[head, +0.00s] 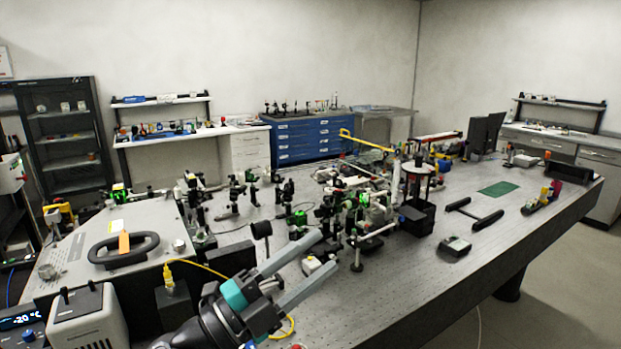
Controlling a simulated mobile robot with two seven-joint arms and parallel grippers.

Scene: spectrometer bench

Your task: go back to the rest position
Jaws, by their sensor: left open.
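My left gripper (316,268) shows in the lower middle of the head view. It has a dark body with a teal band and two pale grey fingers pointing up and to the right. The fingers stand apart with nothing between them. The gripper appears above the near edge of the optical table (430,285). My right gripper is not in the view.
Several optical mounts (292,216) crowd the table's middle. A grey box with a black handle (125,250) stands left. A small dark device (454,246), a black two-bar stand (475,214) and a green mat (498,188) lie right. The table's front right is mostly clear.

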